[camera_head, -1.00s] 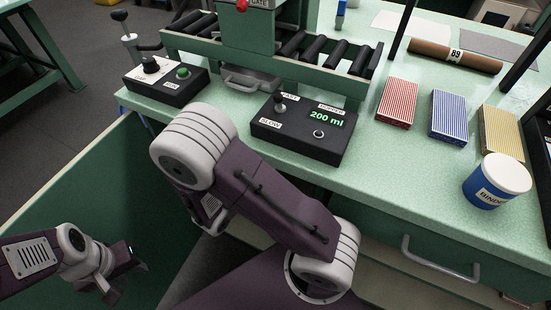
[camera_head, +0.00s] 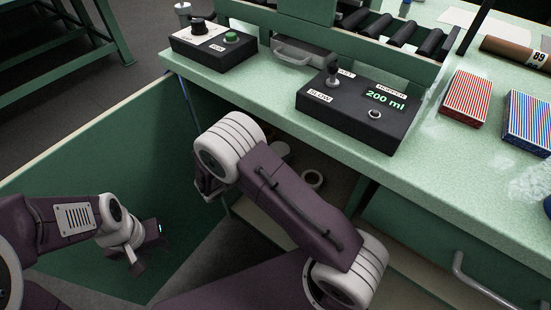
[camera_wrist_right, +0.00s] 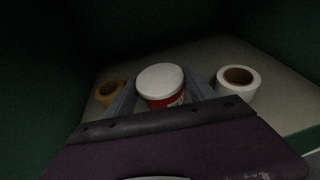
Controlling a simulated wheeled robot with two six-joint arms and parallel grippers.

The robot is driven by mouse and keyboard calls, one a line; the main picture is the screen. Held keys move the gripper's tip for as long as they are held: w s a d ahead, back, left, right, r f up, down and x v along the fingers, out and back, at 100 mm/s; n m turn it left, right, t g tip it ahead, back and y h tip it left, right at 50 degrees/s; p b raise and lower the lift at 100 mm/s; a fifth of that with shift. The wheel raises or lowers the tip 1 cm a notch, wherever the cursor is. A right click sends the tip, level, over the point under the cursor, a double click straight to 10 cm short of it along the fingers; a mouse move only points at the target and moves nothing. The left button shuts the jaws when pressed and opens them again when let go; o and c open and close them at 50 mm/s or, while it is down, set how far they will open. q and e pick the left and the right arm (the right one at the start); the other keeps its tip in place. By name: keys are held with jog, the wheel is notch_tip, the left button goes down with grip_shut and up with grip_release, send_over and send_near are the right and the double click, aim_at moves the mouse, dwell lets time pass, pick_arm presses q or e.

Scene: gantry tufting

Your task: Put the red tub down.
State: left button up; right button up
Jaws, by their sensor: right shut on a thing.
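The red tub (camera_wrist_right: 165,101) with its white lid shows in the right wrist view, upright between the two grey fingers of my right gripper (camera_wrist_right: 160,82). The gripper is shut on it. The tub is over a pale shelf floor (camera_wrist_right: 205,55); its base is hidden by the gripper, so I cannot tell whether it touches. In the head view my right arm reaches in under the bench top and hides its gripper. My left gripper (camera_head: 148,250) hangs at the lower left of the head view, fingers apart and empty.
A tan tape roll (camera_wrist_right: 108,92) lies left of the tub and a white tape roll (camera_wrist_right: 238,84) right of it. Dark green walls enclose the shelf. Above is the green bench top (camera_head: 270,115) with a control box (camera_head: 355,110) near its edge.

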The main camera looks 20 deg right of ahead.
jog(key=shift+f, duration=0.8)
jog(key=shift+r, duration=0.2)
jog(key=o, duration=1.6)
jog(key=shift+f, duration=0.15)
pick_arm(q)
jog(key=shift+f, duration=0.5)
